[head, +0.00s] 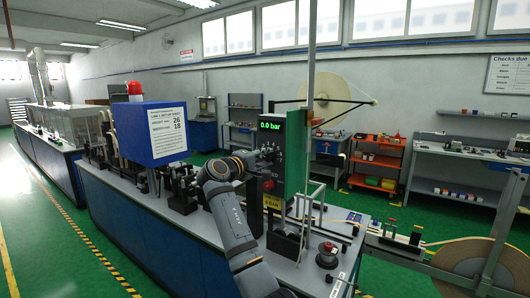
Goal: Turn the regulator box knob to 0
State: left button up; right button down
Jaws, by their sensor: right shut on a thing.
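The regulator box (297,160) is a tall dark green box on the bench, right of the picture's middle. Its green display (270,125) reads 0.0 bar. My right arm comes up from the bottom, and my right gripper (266,155) is at the box's front face, just below the display. It is shut on the knob, which is mostly hidden by the fingers. I cannot read the knob's pointer or scale. A yellow label with a bar value sits low on the box. My left gripper is out of view.
A blue box with a red lamp (134,89) and a white sheet stands left of my right arm. A metal post (311,80) rises beside the regulator box. A black-and-red round part (327,254) sits on the bench at front right. Shelves line the back wall.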

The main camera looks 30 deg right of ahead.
jog(key=n+p, duration=0.4)
jog(key=shift+r+n+g, duration=0.15)
jog(key=shift+n+g, duration=0.15)
jog(key=shift+n+p, duration=0.75)
jog(key=shift+n, duration=0.15)
jog(key=shift+f, duration=0.2)
jog(key=c, duration=1)
grip_release()
jog(key=shift+c, duration=0.2)
jog(key=shift+a, duration=0.1)
jog(key=v, duration=1.2)
